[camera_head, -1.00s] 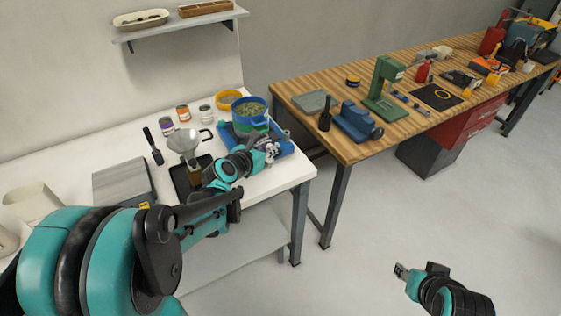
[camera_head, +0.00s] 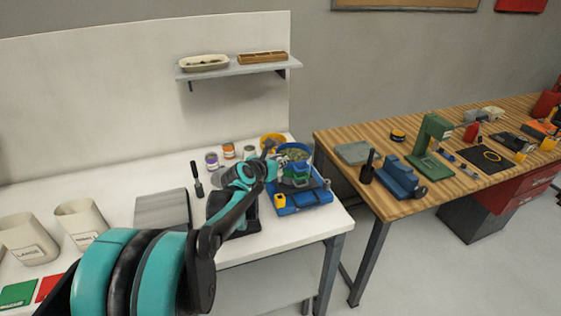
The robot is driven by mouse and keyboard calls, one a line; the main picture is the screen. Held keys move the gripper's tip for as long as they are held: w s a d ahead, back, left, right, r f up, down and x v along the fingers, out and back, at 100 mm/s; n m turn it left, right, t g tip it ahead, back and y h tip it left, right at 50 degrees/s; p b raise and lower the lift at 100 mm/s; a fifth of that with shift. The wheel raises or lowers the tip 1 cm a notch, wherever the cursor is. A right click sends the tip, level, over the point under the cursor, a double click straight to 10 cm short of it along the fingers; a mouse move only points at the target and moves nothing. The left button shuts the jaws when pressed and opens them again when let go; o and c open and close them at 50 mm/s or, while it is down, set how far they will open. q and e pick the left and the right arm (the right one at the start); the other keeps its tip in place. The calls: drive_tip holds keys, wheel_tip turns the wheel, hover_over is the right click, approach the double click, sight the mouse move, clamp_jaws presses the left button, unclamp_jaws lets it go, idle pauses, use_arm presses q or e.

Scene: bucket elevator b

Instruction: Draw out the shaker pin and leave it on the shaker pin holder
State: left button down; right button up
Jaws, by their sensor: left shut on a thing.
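The shaker stands at the right end of the white bench, with a blue base (camera_head: 304,206), green parts (camera_head: 296,182) and a blue-rimmed round pan (camera_head: 297,152) of greenish material. My left gripper (camera_head: 281,166) is at the left side of the pan, above the base. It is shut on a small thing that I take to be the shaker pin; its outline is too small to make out. A small yellow piece (camera_head: 280,200) sits at the base's front left corner; I cannot tell whether it is the shaker pin holder. My right gripper is out of view.
A yellow bowl (camera_head: 272,141) and several small jars (camera_head: 229,151) stand behind my left forearm. A grey flat box (camera_head: 162,209) and a dark-handled tool (camera_head: 197,181) lie left. A wooden workbench (camera_head: 338,134) stands right, beyond a narrow gap.

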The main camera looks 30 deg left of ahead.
sight(280, 173)
use_arm(q)
drive_tip(key=shift+f+b, duration=2.2)
drive_tip(key=shift+f, duration=0.7)
drive_tip(key=shift+f+b, duration=1.65)
drive_tip(key=shift+f, duration=0.65)
drive_tip(key=c, duration=1.3)
unclamp_jaws()
drive_tip(key=shift+s, duration=0.1)
drive_tip(key=v, duration=1.2)
